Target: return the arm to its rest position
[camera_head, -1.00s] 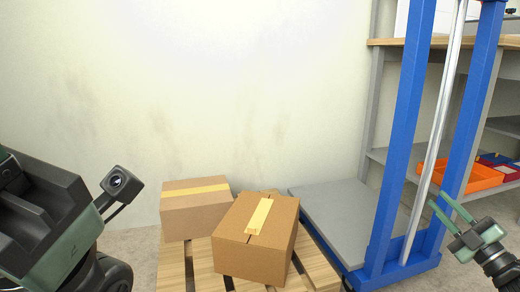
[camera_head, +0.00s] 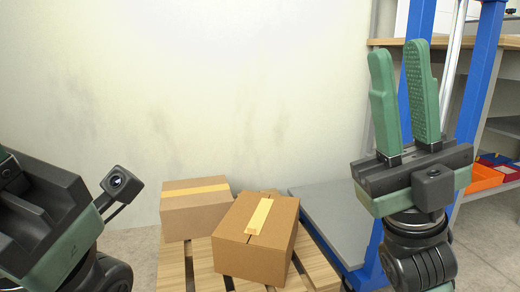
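My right gripper (camera_head: 402,97) stands upright at the right of the head view, in front of the blue frame. Its two green fingers point up with a gap between them, and nothing is held there. My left gripper's dark body (camera_head: 45,215) is at the lower left edge. Its fingers are out of the frame, so its opening is hidden.
Two taped cardboard boxes, a front one (camera_head: 257,239) and a rear one (camera_head: 194,208), rest on a wooden pallet (camera_head: 203,264). A blue lift frame (camera_head: 483,70) with a grey platform (camera_head: 334,212) stands right of them. A shelf with an orange bin (camera_head: 483,178) is behind.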

